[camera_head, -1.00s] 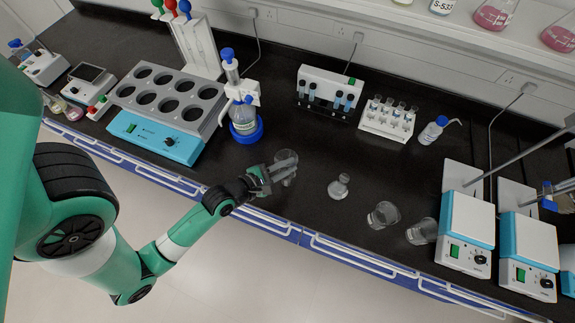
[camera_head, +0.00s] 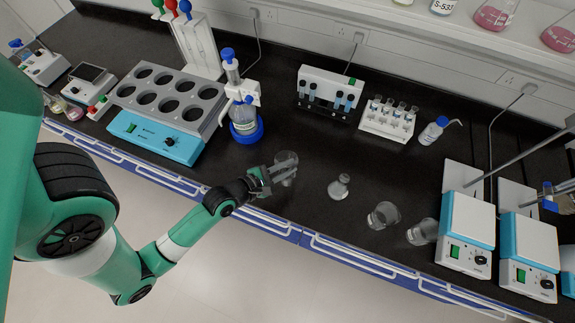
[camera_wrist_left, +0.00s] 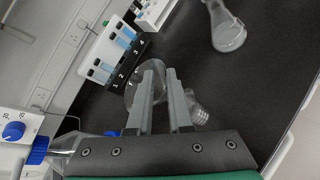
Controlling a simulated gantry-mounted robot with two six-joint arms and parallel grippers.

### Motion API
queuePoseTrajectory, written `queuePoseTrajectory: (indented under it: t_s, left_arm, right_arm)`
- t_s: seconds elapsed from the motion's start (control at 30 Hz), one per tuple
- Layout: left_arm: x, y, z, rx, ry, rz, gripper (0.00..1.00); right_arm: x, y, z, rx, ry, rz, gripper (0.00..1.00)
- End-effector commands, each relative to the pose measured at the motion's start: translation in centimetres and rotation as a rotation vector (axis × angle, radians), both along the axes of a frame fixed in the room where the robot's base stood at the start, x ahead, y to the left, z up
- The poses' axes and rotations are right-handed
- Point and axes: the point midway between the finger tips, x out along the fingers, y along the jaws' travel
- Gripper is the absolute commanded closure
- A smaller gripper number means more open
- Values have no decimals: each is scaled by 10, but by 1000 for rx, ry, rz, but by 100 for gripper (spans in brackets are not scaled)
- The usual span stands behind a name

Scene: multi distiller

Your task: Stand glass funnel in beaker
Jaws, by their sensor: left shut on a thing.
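My left gripper (camera_head: 283,170) is shut on a clear glass piece, which I take to be the glass funnel (camera_head: 288,156), near the bench's front edge. In the left wrist view the gripper (camera_wrist_left: 162,74) has its fingers across the funnel (camera_wrist_left: 131,88). The wide round rim shows on the left of the fingers and a narrower ridged end on the right. The fingers hide its middle. A clear beaker (camera_head: 383,215) stands to the right, and a second beaker (camera_head: 422,232) stands beyond it. My right gripper is not in view.
A conical glass flask (camera_head: 339,189) stands between the funnel and the beakers. A blue-based bottle dispenser (camera_head: 243,122) and a block heater (camera_head: 165,110) are left. Hot plates (camera_head: 467,222) are right. Vial racks (camera_head: 328,94) are behind.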

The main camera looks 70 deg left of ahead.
Motion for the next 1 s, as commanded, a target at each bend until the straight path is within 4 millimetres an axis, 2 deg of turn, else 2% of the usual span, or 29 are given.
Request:
queuePoseTrajectory:
  t_s: [1.0]
  left_arm:
    - [0,0,0,1,0,0,100]
  right_arm:
    - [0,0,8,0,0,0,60]
